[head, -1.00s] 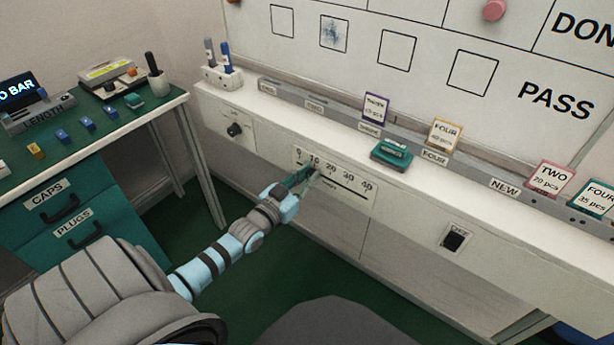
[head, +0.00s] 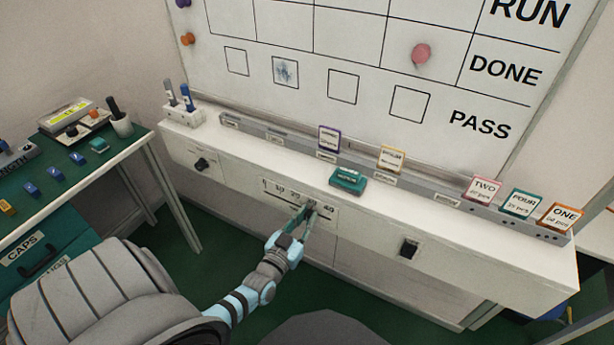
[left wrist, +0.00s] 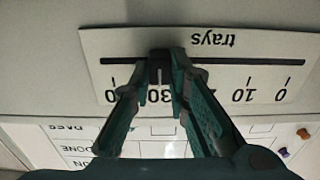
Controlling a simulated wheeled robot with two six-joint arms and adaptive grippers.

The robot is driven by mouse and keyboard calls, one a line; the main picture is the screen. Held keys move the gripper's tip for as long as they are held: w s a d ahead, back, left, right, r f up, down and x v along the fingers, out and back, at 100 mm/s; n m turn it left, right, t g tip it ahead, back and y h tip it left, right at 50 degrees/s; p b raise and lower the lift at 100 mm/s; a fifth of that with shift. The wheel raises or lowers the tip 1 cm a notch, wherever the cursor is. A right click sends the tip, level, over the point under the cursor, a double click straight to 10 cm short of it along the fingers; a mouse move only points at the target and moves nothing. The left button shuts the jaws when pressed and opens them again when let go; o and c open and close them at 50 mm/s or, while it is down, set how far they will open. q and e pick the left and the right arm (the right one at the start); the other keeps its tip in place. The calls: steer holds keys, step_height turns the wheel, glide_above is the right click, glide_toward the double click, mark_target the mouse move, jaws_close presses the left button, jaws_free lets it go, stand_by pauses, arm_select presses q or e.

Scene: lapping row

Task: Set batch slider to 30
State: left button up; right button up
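The batch slider is a white scale plate (head: 270,194) on the front of the white ledge, with a dark slot and numbers from 0 to 40. It also shows upside down in the left wrist view (left wrist: 95,45), marked "trays". The dark slider knob (left wrist: 160,66) stands at about the 30 mark. My left gripper (head: 306,212) reaches the plate, with its teal fingers on both sides of the knob in the left wrist view (left wrist: 162,76). The fingers appear closed on it and partly cover the numbers. My right gripper is not in view.
A rotary knob (head: 201,164) is left of the scale and a black rocker switch (head: 409,248) is right of it. A teal block (head: 348,181) sits on the ledge above. Cards stand along the grey rail (head: 415,190). A green-topped table (head: 65,175) is at left.

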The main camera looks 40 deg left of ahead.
arm_select(q)
steer(key=o, duration=0.4)
steer(key=s, duration=0.4)
steer(key=s+d, duration=0.1)
steer(key=s, duration=0.3)
steer(key=s+d, duration=0.1)
steer(key=s, duration=0.3)
steer(key=shift+d, duration=0.15)
steer(key=shift+w, duration=0.1)
